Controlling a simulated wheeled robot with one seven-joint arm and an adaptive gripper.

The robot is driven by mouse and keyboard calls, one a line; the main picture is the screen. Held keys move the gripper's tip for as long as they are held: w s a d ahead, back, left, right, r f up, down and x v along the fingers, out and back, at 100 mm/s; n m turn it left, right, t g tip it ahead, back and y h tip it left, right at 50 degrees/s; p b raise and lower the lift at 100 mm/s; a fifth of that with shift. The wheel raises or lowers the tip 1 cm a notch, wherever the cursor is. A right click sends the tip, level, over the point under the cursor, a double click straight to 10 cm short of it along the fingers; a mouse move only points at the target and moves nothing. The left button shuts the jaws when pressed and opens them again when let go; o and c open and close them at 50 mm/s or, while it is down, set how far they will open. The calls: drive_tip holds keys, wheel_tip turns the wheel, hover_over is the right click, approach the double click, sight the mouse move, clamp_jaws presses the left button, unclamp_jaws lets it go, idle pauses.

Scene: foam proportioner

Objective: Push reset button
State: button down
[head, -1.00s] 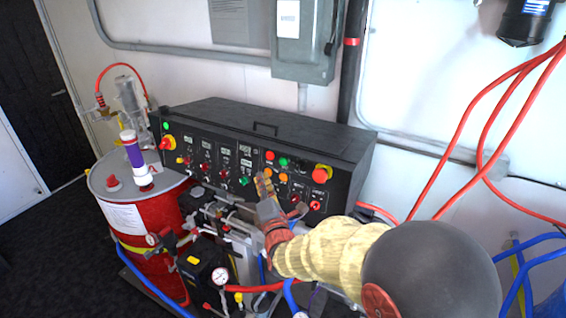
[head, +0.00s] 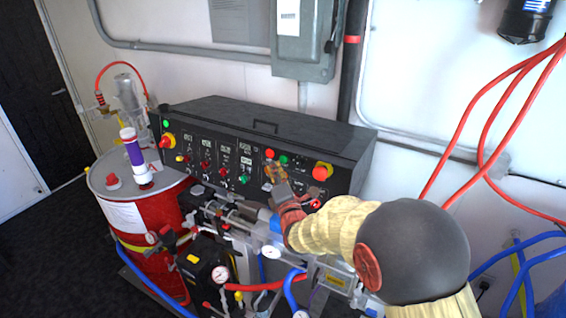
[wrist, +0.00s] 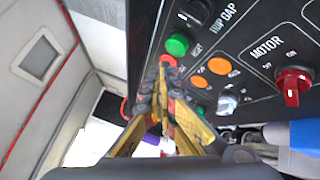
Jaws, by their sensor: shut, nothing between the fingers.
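My gripper (head: 273,168) is shut and empty, its fingertips close in front of the upper right part of the black control panel (head: 345,150). In the wrist view the closed yellow fingers (wrist: 161,75) point at a small red button (wrist: 168,60), which also shows in the head view (head: 269,153). A green button (wrist: 178,45) sits beside it, with small lettering nearby that looks like RESET. I cannot tell for sure which button that label belongs to. Two orange buttons (wrist: 220,66) (wrist: 199,82) are to the right. Contact with the panel is unclear.
A red motor knob (wrist: 293,85) and a black knob (wrist: 196,13) are on the panel. A red emergency-stop button (head: 321,172) is right of the fingers in the head view. Pipes, gauges (head: 220,274) and a red drum (head: 160,215) stand below and left.

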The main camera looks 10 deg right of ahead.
drive_tip(key=shift+w+d+f, duration=0.1)
drive_tip(key=shift+w+d, duration=0.2)
drive_tip(key=shift+w, duration=0.2)
drive_tip(key=shift+w+b, duration=0.1)
drive_tip(key=shift+b, duration=0.3)
idle(0.9)
drive_tip(key=shift+w+d+b, duration=0.2)
drive_tip(key=shift+d+b, duration=0.05)
drive_tip(key=shift+b, duration=0.1)
drive_tip(key=shift+w+d+f+b, duration=0.1)
drive_tip(key=shift+w+d+b, duration=0.1)
drive_tip(key=shift+w+b, duration=0.2)
idle(0.8)
drive_tip(key=shift+s, duration=0.1)
drive_tip(key=shift+s+a+b, duration=0.4)
drive_tip(key=shift+s+a, duration=0.05)
drive_tip(key=shift+s, duration=0.2)
drive_tip(key=shift+s, duration=0.1)
